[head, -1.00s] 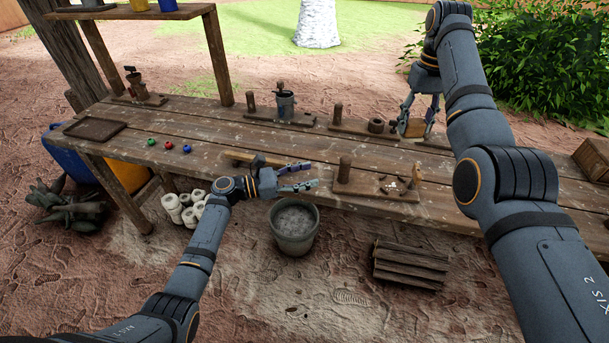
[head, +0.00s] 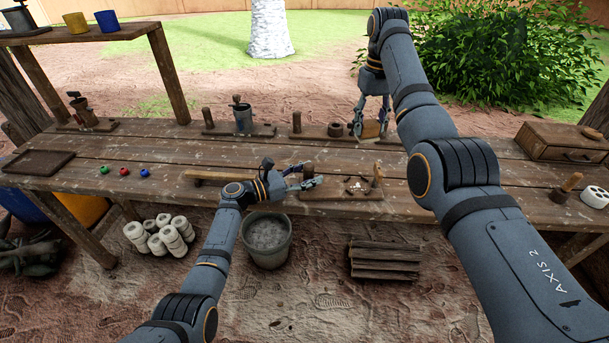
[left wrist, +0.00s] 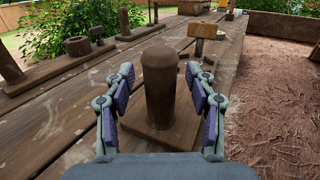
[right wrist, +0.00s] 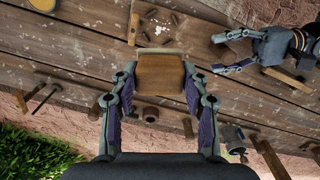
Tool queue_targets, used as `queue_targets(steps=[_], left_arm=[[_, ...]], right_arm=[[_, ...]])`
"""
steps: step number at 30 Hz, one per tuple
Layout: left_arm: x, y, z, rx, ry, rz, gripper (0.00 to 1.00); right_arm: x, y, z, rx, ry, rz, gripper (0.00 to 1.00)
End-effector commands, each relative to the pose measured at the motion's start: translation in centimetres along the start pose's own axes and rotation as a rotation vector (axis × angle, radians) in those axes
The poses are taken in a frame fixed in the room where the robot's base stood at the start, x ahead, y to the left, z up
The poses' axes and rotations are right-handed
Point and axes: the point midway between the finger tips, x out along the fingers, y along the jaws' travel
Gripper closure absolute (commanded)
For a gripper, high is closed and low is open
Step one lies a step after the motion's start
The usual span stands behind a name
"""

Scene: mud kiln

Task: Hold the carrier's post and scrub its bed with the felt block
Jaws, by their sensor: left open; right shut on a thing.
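The carrier (head: 335,193) is a wooden board on the bench, with an upright round-topped post (left wrist: 160,85) at its left end. My left gripper (head: 312,182) is open with its fingers on either side of the post; the left wrist view shows gaps on both sides. The carrier's bed (right wrist: 160,27) has pale crumbs and dark bits on it. My right gripper (head: 371,122) is shut on the felt block (right wrist: 161,75), a tan block with a paler edge, behind the carrier towards the bench's back edge.
A wooden-headed tool (left wrist: 207,31) stands at the carrier's right end. A similar board (head: 318,133) with a post and a ring lies at the back, close to my right gripper. A bar (head: 210,176) lies left of the carrier. A bucket (head: 266,240) stands on the ground in front.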

Motion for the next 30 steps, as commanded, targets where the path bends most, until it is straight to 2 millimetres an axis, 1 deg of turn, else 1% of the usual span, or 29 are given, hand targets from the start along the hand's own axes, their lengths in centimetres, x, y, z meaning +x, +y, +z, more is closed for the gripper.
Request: queue_targets(steps=[1,2,12,14,30], left_arm=[[-0.02,0.00,0.00,0.000,0.000,0.000,0.44],[-0.02,0.00,0.00,0.000,0.000,0.000,0.47],[-0.05,0.00,-0.01,0.000,0.000,0.000,0.93],[-0.05,0.00,-0.01,0.000,0.000,0.000,1.00],[-0.06,0.00,-0.02,0.000,0.000,0.000,1.00]], right_arm=[[-0.01,0.00,0.00,0.000,0.000,0.000,0.79],[-0.01,0.00,0.00,0.000,0.000,0.000,0.79],[-0.01,0.00,0.00,0.000,0.000,0.000,0.79],[-0.01,0.00,0.00,0.000,0.000,0.000,0.79],[-0.01,0.00,0.00,0.000,0.000,0.000,0.79]])
